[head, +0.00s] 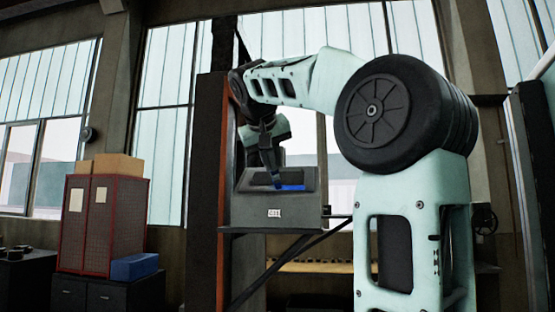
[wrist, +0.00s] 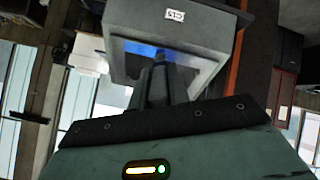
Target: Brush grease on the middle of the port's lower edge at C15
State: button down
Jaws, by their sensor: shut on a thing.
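The grey housing with the C15 label (head: 274,213) stands on a bracket in the middle of the head view, with a rectangular port in its face. In the wrist view the housing (wrist: 200,30) appears upside down, its label (wrist: 175,14) at the top. A bright blue patch (wrist: 140,48) lies along the port's label-side edge; it also shows in the head view (head: 292,187). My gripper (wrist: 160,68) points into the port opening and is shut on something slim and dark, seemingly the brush. Its tip and any contact with the edge are hidden.
An orange-edged post (head: 224,190) rises close left of the housing. A red mesh cabinet (head: 100,225) with cardboard boxes (head: 118,164) on top and a blue box (head: 134,267) stand farther left. A diagonal brace (head: 270,270) runs under the shelf.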

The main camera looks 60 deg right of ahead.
jog(key=w+a+p, duration=0.2)
jog(key=w+a, duration=0.1)
jog(key=w, duration=0.5)
jog(key=shift+w+a, duration=0.15)
jog(key=shift+a, duration=0.1)
dwell(0.5)
jog(key=shift+r, duration=0.1)
jog(key=shift+d+r+p+v, duration=0.2)
jog(key=shift+p+v, duration=0.4)
jog(key=shift+v, duration=0.35)
jog(key=shift+d+r+p+v, duration=0.15)
jog(key=shift+p+v, duration=0.45)
jog(key=shift+v, duration=0.4)
jog(key=shift+d+r+p+v, duration=0.1)
jog(key=shift+r+p+v, duration=0.1)
jog(key=shift+p+v, duration=0.6)
jog(key=shift+a+r, duration=0.1)
jog(key=shift+r, duration=0.1)
jog(key=v, duration=0.1)
jog(key=p+v, duration=0.1)
jog(key=shift+r, duration=0.45)
